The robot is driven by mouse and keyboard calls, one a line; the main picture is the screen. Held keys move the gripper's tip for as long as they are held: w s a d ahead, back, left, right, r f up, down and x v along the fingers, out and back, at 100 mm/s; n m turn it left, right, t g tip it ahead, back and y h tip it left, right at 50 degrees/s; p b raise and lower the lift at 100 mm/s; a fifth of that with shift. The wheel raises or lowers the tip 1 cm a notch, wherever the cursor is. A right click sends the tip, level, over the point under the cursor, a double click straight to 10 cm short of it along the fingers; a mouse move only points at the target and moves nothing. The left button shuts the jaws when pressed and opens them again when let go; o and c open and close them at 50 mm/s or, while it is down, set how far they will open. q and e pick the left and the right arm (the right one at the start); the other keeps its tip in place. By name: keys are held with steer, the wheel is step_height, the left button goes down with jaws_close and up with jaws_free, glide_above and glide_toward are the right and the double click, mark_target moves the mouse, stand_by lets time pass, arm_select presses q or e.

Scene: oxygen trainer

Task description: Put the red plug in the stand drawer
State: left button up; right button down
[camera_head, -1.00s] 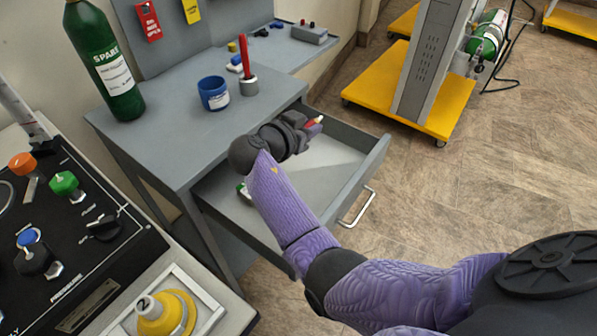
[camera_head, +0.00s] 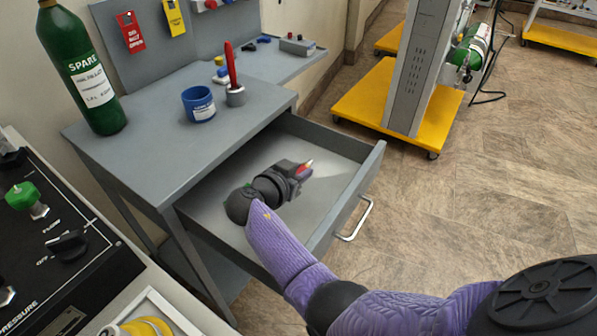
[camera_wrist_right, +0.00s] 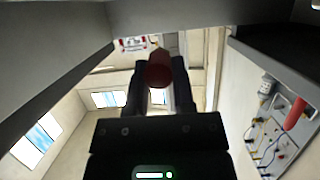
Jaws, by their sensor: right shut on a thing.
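The red plug (camera_head: 302,171), with a pale tip, is held between the fingers of my right gripper (camera_head: 298,173). In the right wrist view the red plug (camera_wrist_right: 159,70) shows between the two dark fingers of my right gripper (camera_wrist_right: 159,88). The stand drawer (camera_head: 372,167) is pulled open below the grey stand top. My right gripper is over the drawer, between its walls in the head view. I cannot tell whether the plug touches the drawer floor. My left gripper is not in view.
The stand top (camera_head: 150,115) holds a green spare bottle (camera_head: 88,75), a blue cup (camera_head: 198,104) and a red upright tool in a grey holder (camera_head: 235,95). The drawer handle (camera_head: 358,220) sticks out in front. A yellow-based cart (camera_head: 365,105) stands behind, on open floor.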

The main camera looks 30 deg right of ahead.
steer(key=shift+s+f, duration=0.2)
steer(key=shift+f, duration=0.35)
steer(key=c, duration=0.6)
jaws_free()
steer(key=shift+s, duration=0.1)
steer(key=shift+o, duration=0.7)
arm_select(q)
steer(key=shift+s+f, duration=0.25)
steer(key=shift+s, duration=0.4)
arm_select(e)
steer(key=shift+f, duration=0.1)
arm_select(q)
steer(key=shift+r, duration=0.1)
arm_select(e)
steer(key=shift+r+p, duration=0.65)
steer(key=shift+r, duration=0.25)
arm_select(q)
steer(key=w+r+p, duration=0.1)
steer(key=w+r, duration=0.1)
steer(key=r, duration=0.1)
steer(key=shift+p, duration=0.35)
arm_select(e)
steer(key=v, duration=0.7)
steer(key=shift+a, duration=0.25)
